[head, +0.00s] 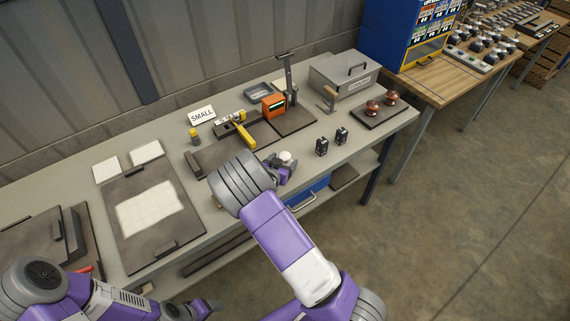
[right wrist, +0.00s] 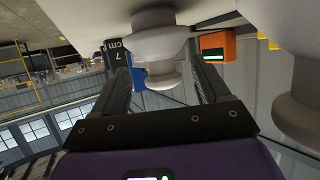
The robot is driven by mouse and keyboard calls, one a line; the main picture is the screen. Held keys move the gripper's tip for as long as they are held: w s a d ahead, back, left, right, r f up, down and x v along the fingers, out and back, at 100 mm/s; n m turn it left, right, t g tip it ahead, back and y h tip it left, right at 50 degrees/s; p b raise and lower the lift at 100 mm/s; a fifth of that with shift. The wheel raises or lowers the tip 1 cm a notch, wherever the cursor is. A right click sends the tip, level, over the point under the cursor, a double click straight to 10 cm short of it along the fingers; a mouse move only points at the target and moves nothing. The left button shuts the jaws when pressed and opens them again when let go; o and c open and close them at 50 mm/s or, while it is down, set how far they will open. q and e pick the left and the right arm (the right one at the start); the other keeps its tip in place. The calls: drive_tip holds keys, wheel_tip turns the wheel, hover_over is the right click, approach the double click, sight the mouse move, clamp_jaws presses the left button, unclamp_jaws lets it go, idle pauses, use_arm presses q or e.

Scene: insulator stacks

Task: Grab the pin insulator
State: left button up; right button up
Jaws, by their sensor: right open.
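A pale pin insulator (right wrist: 160,45) with a wide skirt and a narrower, ridged end hangs into the upper middle of the right wrist view, which is upside down. In the head view a white insulator top (head: 287,156) shows at my right gripper (head: 280,168), near the table's front edge. My right gripper is open, and in the wrist view its two fingers (right wrist: 162,72) stand on either side of the insulator's narrow end, with gaps visible. A second pale insulator (right wrist: 300,108) is at the right of that view. My left gripper (head: 195,311) is at the bottom left, its jaws unclear.
Two black blocks (head: 331,141) stand right of my right gripper. Two brown insulators (head: 382,102) sit on a dark tray at the right. An orange device (head: 273,105), a yellow tool (head: 243,132) and a SMALL sign (head: 202,115) are behind. A dark board (head: 130,205) lies left.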

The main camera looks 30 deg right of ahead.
drive_tip(key=x, duration=0.3)
drive_tip(key=shift+a+f, duration=0.1)
drive_tip(key=shift+f, duration=0.05)
drive_tip(key=c, duration=1.3)
